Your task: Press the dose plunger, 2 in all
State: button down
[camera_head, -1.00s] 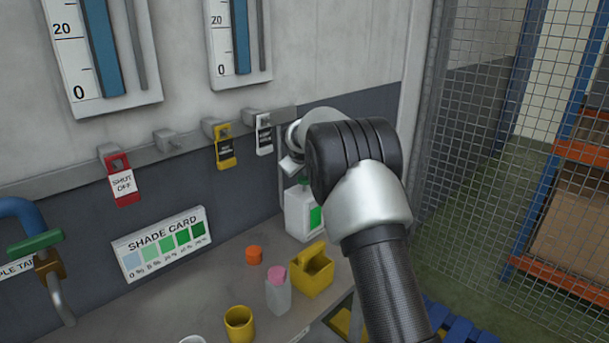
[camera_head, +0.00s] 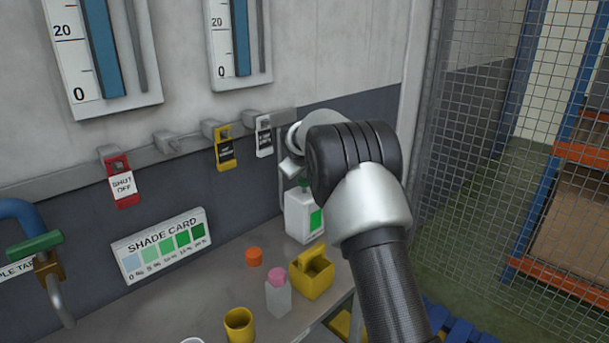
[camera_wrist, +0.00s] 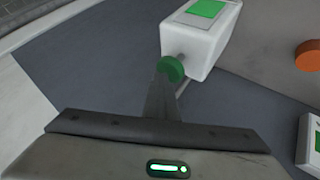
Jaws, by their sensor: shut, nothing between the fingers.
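The white bottle (camera_head: 299,218) with a green label stands on the bench by the wall, partly behind my arm. Its green plunger top (camera_head: 304,183) shows just below my wrist. In the wrist view the white bottle (camera_wrist: 207,48) lies at upper centre, and its round green plunger head (camera_wrist: 172,69) sits on a thin stem. My gripper (camera_wrist: 164,80) is shut and empty, with its fingertips at the plunger head, overlapping its edge. I cannot tell whether they touch it. In the head view the fingers are mostly hidden by my arm.
A yellow caddy (camera_head: 312,280), a pink-capped bottle (camera_head: 278,296), an orange cap (camera_head: 254,257) and a yellow cup (camera_head: 239,325) stand on the bench. Lockout tags hang from a wall rail (camera_head: 75,183) above. A mesh fence (camera_head: 480,200) stands at right.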

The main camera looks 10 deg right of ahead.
aim_at(306, 181)
jog(key=shift+r+p, duration=0.7)
jog(key=shift+r, duration=0.6)
notch_tip(306, 181, up, 5)
jog(key=p, duration=0.3)
dwell(2.1)
jog(key=r+m+y+p, duration=0.1)
jog(key=m, duration=0.3)
jog(key=r+m+y+p, duration=0.1)
jog(key=m, duration=0.3)
jog(key=r+m+y+p, duration=0.1)
jog(key=r+m+y, duration=0.1)
jog(key=m, duration=0.3)
jog(key=shift+d, duration=0.3)
jog(key=shift+f, duration=0.1)
